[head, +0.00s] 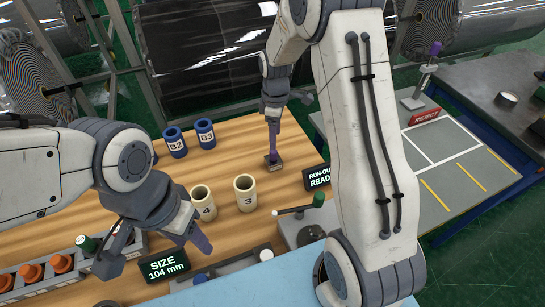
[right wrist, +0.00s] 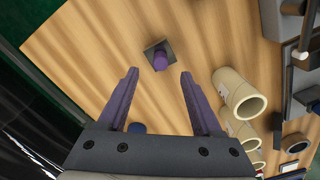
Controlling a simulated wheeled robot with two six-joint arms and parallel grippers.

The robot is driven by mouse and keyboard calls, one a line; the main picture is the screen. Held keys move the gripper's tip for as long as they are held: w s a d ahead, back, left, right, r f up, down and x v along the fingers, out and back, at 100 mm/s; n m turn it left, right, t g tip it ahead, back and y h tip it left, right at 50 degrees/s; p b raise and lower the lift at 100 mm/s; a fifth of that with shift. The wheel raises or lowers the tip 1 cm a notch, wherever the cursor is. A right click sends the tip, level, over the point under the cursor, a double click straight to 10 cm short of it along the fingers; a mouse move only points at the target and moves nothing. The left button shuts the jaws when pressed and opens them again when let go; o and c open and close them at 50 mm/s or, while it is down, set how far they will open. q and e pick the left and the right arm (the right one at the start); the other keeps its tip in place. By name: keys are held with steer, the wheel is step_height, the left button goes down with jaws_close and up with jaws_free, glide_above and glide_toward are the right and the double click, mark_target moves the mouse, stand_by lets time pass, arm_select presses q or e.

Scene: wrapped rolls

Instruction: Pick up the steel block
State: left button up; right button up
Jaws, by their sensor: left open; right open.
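A small dark square block with a purple round knob on top, which looks like the steel block (head: 274,164), sits on the wooden table. In the right wrist view the block (right wrist: 160,55) lies just beyond the fingertips, centred between them. My right gripper (head: 273,148) is above the block with its purple fingers pointing down; in the right wrist view the gripper (right wrist: 160,75) is open and empty. My left gripper (head: 158,245) is open and empty at the front left, well away from the block. Whether the right fingers touch the knob cannot be told.
Cream rolls marked 4 (head: 203,203) and 3 (head: 246,194) stand in front of the block. Blue rolls B2 (head: 175,142) and B3 (head: 205,134) stand behind left. A run-out sign (head: 317,177) is close right. Orange-topped parts (head: 31,272) sit front left.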

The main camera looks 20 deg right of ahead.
mark_target(273, 152)
step_height(273, 152, down, 3)
steer(key=shift+a+r, duration=0.1)
steer(key=shift+a, duration=0.05)
step_height(273, 152, down, 4)
steer(key=shift+a+f+p, duration=0.1)
steer(key=shift+a+p, duration=0.05)
steer(key=shift+p, duration=1.05)
steer(key=shift+w+f, duration=0.1)
steer(key=shift+f, duration=0.45)
jaws_close()
steer(key=shift+r, duration=0.1)
